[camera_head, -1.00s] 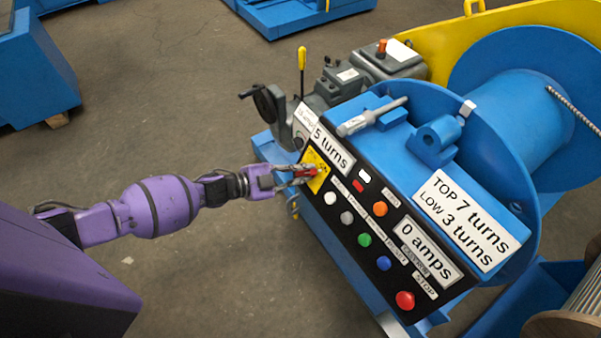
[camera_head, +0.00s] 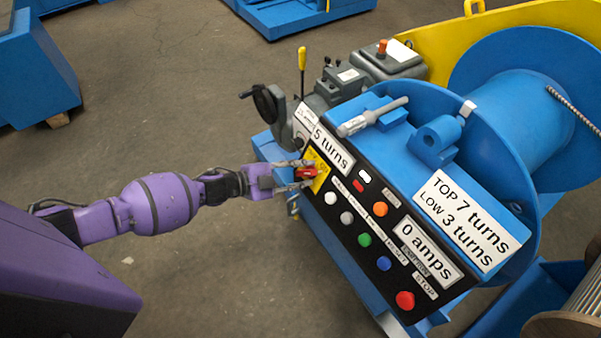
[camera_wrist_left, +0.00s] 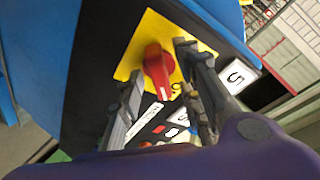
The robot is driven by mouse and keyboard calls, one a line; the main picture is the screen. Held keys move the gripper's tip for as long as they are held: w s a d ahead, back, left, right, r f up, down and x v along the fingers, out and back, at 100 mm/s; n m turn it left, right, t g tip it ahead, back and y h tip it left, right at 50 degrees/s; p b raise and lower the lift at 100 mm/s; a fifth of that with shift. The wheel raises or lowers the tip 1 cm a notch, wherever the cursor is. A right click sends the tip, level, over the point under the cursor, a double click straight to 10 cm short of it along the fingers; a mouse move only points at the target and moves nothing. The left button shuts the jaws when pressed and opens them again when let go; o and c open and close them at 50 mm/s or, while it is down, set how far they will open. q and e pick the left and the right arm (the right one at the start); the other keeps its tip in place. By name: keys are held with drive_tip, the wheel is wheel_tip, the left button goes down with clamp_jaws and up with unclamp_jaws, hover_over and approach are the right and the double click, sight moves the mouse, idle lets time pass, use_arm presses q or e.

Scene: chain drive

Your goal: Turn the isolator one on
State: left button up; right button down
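The isolator is a red rotary knob (camera_head: 306,173) on a yellow plate (camera_head: 321,178) at the upper left end of the black control panel. In the left wrist view the red knob (camera_wrist_left: 158,72) stands on its yellow plate (camera_wrist_left: 148,34). My left gripper (camera_head: 307,174) is open, with one finger on either side of the knob. In the left wrist view its fingers (camera_wrist_left: 161,84) are spread wide, with gaps between them and the knob. My right gripper is not in view.
The panel (camera_head: 345,229) also carries white, grey, orange, green and blue buttons, a red stop button (camera_head: 405,300), and displays reading "5 turns" and "0 amps". A handwheel (camera_head: 268,104) stands just above. Open floor lies left of the winch.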

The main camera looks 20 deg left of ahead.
use_arm(q)
drive_tip(key=v, duration=1.2)
drive_tip(key=shift+w+a, duration=0.1)
